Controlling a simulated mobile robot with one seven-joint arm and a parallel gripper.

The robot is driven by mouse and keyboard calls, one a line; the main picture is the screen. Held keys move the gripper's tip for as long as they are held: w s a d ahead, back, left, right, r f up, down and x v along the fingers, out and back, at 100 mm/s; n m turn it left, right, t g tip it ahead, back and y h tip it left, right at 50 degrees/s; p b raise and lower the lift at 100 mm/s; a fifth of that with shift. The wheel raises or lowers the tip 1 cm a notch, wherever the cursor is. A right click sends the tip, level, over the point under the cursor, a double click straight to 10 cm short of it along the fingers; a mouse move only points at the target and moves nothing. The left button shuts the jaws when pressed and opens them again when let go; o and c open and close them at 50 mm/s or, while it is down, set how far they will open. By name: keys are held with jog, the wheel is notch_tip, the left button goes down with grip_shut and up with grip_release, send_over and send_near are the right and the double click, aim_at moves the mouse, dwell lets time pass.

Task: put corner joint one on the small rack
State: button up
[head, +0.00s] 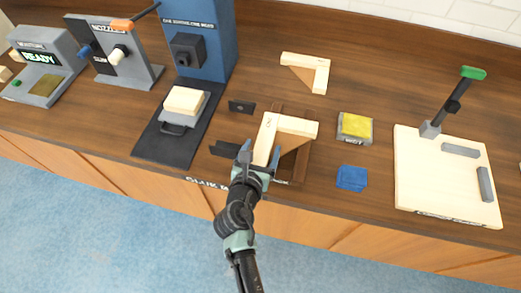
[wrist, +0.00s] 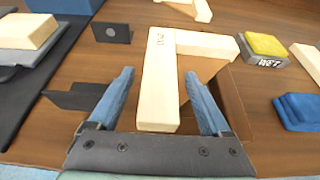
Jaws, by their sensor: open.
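A pale wooden L-shaped corner joint (head: 290,124) lies in front of my gripper, with a darker triangular piece in its angle. In the wrist view the joint (wrist: 157,85) has small lettering near its corner that I cannot read surely. My gripper (head: 259,161) is open, with one blue finger on each side of the joint's near leg; I cannot tell whether either touches it. The gripper also shows in the wrist view (wrist: 159,76). A second L-shaped joint (head: 320,75) lies farther back. I cannot tell surely which thing is the small rack; a brown frame (head: 302,165) is beside the near joint.
Black brackets (head: 241,107) stand left of the joint. A blue press (head: 205,40) with a wooden block (head: 185,100) is farther left. A yellow-topped block (head: 355,127) and a blue block (head: 351,178) lie right, before a pale board (head: 445,195) with a green-handled lever (head: 472,72).

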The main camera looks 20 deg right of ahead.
jog(key=v, duration=1.2)
jog(key=w+a+r+m+t+y, duration=0.15)
jog(key=w+r+m, duration=0.3)
jog(key=r, duration=0.55)
jog(key=w+a+r+m+t, duration=0.1)
jog(key=w+r+m+t, duration=0.2)
jog(key=r+m, duration=0.5)
jog(key=w+a+r+m+t+y, duration=0.1)
jog(key=w+a+r+m+t, duration=0.2)
jog(key=r, duration=0.9)
jog(key=s+a+r+m+t+y, duration=0.1)
jog(key=s+r+m+t, duration=0.3)
jog(key=r, duration=1)
jog(key=s+a+r+m+t+y, duration=0.1)
jog(key=s+r+m+t+y, duration=0.3)
jog(key=s+r+m, duration=0.4)
notch_tip(320, 180, up, 7)
jog(key=shift+r+m+t, duration=0.2)
jog(key=shift+m+t, duration=0.15)
jog(key=shift+m, duration=0.5)
